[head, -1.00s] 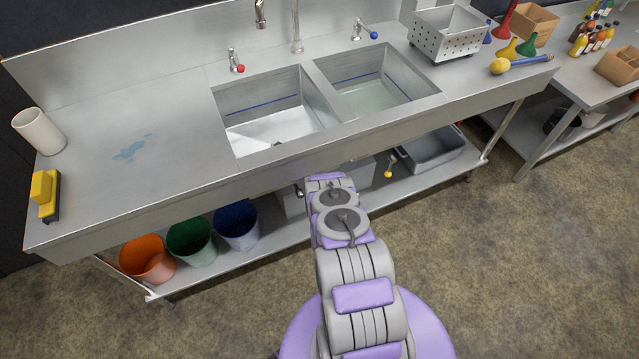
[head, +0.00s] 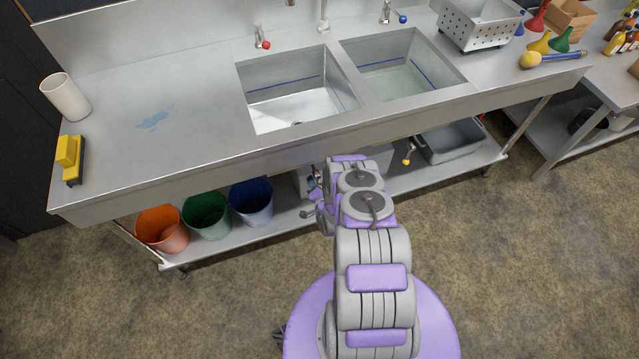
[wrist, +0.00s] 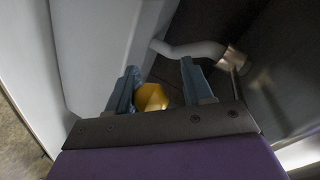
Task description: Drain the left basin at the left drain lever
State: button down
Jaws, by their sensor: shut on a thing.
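The left basin (head: 300,106) is a steel sink with a blue line on its wall and a drain hole in its floor. I cannot tell how much liquid is in it. My gripper (wrist: 160,70) is under the counter, with its fingers on either side of a yellow knob (wrist: 151,97) in the wrist view. This looks like the left drain lever's knob; the rest of the lever is hidden. In the head view my arm hides the grip. Another yellow-knobbed lever (head: 407,160) hangs under the right basin (head: 405,82).
A pale pipe (wrist: 190,49) runs close beyond my fingers. Orange (head: 161,229), green (head: 206,215) and blue (head: 251,203) buckets stand on the lower shelf left of my arm. A grey tub (head: 452,142) is to the right. The floor around me is clear.

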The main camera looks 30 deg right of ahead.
jog(key=shift+w+r+m, duration=0.4)
jog(key=shift+w+r, duration=0.05)
jog(key=shift+r, duration=0.05)
jog(key=c, duration=0.8)
grip_release()
jog(key=shift+r, duration=0.1)
jog(key=o, duration=0.4)
jog(key=shift+s+f, duration=0.2)
jog(key=shift+f, duration=0.1)
jog(key=shift+a+f, duration=0.1)
jog(key=p+v, duration=0.3)
jog(key=v, duration=1.4)
jog(key=shift+s+d, duration=0.25)
